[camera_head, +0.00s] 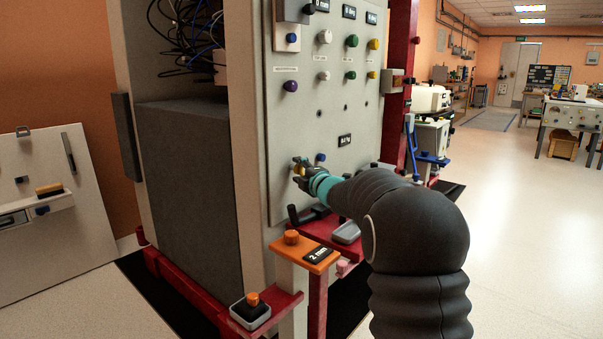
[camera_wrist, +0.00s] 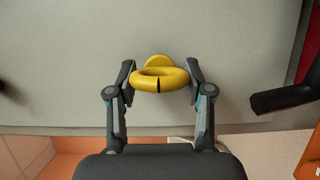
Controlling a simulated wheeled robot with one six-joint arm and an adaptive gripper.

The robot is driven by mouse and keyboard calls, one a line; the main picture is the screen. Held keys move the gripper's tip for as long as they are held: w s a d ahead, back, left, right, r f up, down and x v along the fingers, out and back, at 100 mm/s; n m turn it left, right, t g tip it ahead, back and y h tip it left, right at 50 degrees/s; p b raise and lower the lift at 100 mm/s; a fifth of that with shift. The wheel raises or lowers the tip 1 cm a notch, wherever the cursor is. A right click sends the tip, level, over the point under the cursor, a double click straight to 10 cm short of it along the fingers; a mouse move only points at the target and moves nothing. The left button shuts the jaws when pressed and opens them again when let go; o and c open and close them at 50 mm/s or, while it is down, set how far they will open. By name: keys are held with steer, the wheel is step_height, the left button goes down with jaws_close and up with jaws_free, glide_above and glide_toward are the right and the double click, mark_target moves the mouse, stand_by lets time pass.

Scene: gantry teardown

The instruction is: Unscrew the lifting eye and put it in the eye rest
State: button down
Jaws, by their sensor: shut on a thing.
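The lifting eye (camera_wrist: 160,82) is a yellow ring with a dark mark on its rim and a rounded yellow base behind it, at the grey panel's face. My gripper (camera_wrist: 160,77) has one finger on each side of the ring and is shut on it. In the head view my gripper (camera_head: 303,170) is at the lower part of the cabinet's front panel (camera_head: 310,125), where only a little yellow shows between the fingers. I cannot tell whether the eye's base still touches the panel. I cannot identify the eye rest for certain.
Black handles and a grey block (camera_head: 346,232) are below my gripper. An orange plate (camera_head: 315,258) marked 2 mm and a small grey tray (camera_head: 250,312) with an orange-topped piece stand on the red frame. Coloured knobs (camera_head: 351,41) cover the upper panel. Floor to the right is open.

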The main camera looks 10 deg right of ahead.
steer(key=shift+w, duration=0.1)
stand_by(0.3)
steer(key=shift+w+a, duration=0.45)
steer(key=shift+w, duration=0.15)
steer(key=shift+a+r, duration=0.1)
steer(key=shift+a, duration=0.1)
stand_by(0.5)
steer(key=c, duration=0.8)
jaws_free()
steer(key=shift+c, duration=0.2)
steer(key=o, duration=0.5)
steer(key=shift+w+a, duration=0.1)
steer(key=shift+a, duration=0.15)
steer(key=shift+c, duration=0.2)
steer(key=shift+d, duration=0.1)
steer(key=shift+d, duration=0.25)
